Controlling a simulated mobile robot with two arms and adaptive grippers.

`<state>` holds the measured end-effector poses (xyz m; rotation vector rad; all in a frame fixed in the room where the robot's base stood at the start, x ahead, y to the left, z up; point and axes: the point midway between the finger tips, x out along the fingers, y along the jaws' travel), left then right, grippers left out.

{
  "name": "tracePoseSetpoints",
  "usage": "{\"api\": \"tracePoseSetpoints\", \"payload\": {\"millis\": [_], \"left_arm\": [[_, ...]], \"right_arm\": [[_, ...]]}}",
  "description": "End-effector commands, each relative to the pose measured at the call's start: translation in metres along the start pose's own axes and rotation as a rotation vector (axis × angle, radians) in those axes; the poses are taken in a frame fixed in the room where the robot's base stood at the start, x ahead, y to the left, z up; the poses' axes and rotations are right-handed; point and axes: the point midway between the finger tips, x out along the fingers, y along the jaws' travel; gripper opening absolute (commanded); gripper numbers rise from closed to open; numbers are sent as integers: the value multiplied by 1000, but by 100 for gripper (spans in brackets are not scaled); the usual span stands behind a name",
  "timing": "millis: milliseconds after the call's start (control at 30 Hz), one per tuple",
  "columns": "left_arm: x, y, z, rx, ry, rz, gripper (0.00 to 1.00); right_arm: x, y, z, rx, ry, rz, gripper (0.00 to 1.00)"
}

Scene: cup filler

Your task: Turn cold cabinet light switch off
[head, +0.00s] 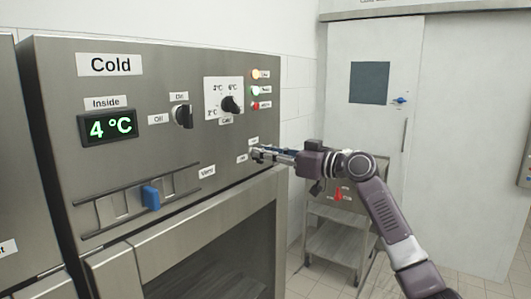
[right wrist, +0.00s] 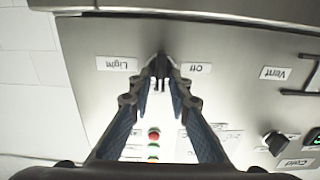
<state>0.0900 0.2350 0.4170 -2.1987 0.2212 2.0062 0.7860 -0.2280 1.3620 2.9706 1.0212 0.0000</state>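The cold cabinet (head: 130,150) is a steel unit with a "Cold" label and a green "4 °C" display (head: 108,127). Its light switch is a small dark knob (right wrist: 160,63) between the "Light" and "Off" labels in the right wrist view, where the panel appears upside down. My right gripper (head: 258,153) is at the panel's lower right corner, over the switch. In the right wrist view its fingers (right wrist: 160,72) converge closely on the knob, one on each side. The fingertips hide much of the knob, so its exact turn is hard to read. My left gripper is not in view.
An On/Off knob (head: 183,116), a temperature dial (head: 231,104) and indicator lamps (head: 255,90) are nearby on the panel. A blue vent slider (head: 151,197) is lower left. A steel cart (head: 335,240) and a white door (head: 375,130) stand behind my arm.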

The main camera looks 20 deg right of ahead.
Motion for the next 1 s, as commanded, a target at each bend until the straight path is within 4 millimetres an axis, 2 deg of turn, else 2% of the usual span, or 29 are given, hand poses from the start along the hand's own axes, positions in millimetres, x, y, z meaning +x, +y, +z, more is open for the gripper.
{"api": "tracePoseSetpoints", "payload": {"millis": [33,133,533,767,1000], "left_arm": [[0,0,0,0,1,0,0],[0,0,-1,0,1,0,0],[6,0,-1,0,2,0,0],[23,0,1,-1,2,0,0],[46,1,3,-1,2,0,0]], "right_arm": [[0,0,0,0,0,0,10],[0,0,0,0,0,0,0],[0,0,1,-29,0,0,0],[0,-2,3,-146,3,0,0],[0,-4,4,-356,3,0,0]]}}
